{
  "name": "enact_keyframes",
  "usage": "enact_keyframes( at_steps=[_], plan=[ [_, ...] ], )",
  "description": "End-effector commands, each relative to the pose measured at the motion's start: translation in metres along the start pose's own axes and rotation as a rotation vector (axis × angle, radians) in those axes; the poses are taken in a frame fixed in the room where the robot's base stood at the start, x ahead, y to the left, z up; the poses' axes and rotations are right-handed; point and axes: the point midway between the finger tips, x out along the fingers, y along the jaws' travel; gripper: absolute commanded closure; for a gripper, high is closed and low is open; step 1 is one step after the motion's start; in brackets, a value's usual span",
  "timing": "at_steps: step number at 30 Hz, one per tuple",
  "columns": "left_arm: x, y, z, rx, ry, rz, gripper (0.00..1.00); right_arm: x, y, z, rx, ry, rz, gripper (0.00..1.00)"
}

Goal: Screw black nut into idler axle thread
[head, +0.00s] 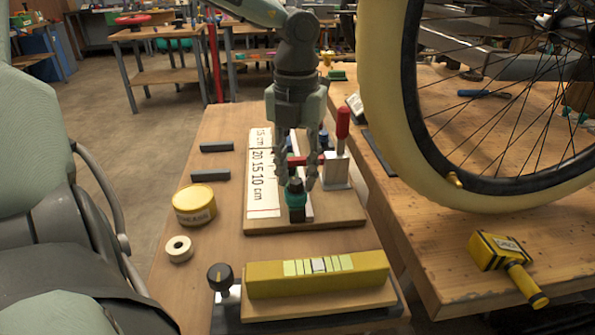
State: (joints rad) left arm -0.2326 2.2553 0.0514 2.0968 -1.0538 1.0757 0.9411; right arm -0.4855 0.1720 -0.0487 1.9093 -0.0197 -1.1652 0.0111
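My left gripper (297,183) points straight down over the wooden board with the printed scale. Its two fingers are spread, one on each side of a small upright piece with a black top (294,185) and a teal band (296,199). The fingers look apart from it, though contact is hard to judge from here. This piece stands near the front of the board. I cannot tell whether its black top is the black nut, and I cannot make out any idler axle thread. My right gripper is not in view.
A red-handled toggle clamp (342,130) stands close right of the gripper. A yellow block (318,275) and black knob (219,276) are in front. A yellow tin (194,204) and tape roll (179,249) lie left. A wheel (390,110) and yellow mallet (500,255) are right.

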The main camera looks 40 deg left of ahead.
Motion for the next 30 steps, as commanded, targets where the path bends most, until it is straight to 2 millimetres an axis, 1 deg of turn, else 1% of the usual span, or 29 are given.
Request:
enact_keyframes(
  at_steps=[1, 3, 6, 10, 15, 21, 22, 26, 29, 30],
  plan=[
    [-0.0003, 0.0011, 0.0002, -0.098, -0.002, 0.004, 0.69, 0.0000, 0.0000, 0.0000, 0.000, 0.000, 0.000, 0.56],
    [-0.0003, 0.0017, 0.0000, -0.234, -0.002, 0.004, 0.69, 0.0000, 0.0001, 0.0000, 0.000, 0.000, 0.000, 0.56],
    [-0.0003, 0.0021, -0.0002, -0.379, -0.002, 0.003, 0.69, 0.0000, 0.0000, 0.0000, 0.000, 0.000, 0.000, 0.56],
    [0.0001, 0.0020, -0.0005, -0.454, 0.000, 0.000, 0.69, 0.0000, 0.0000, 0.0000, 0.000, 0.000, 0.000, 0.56],
    [0.0001, 0.0018, -0.0005, -0.454, 0.000, 0.000, 0.69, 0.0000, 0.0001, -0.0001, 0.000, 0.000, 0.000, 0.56],
    [0.0001, 0.0018, -0.0005, -0.452, 0.000, 0.000, 0.93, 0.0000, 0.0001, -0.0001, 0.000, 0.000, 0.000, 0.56],
    [0.0001, 0.0018, -0.0006, -0.452, 0.000, 0.000, 0.96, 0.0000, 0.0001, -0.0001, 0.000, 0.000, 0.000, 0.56],
    [0.0002, 0.0014, -0.0006, -0.423, 0.001, -0.001, 0.96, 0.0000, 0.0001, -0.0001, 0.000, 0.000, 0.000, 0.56],
    [0.0007, 0.0007, -0.0005, -0.282, 0.002, -0.003, 0.96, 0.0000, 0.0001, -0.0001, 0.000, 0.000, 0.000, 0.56],
    [0.0008, 0.0001, -0.0004, -0.201, 0.002, -0.004, 0.96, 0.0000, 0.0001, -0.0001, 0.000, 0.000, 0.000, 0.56]
  ],
)
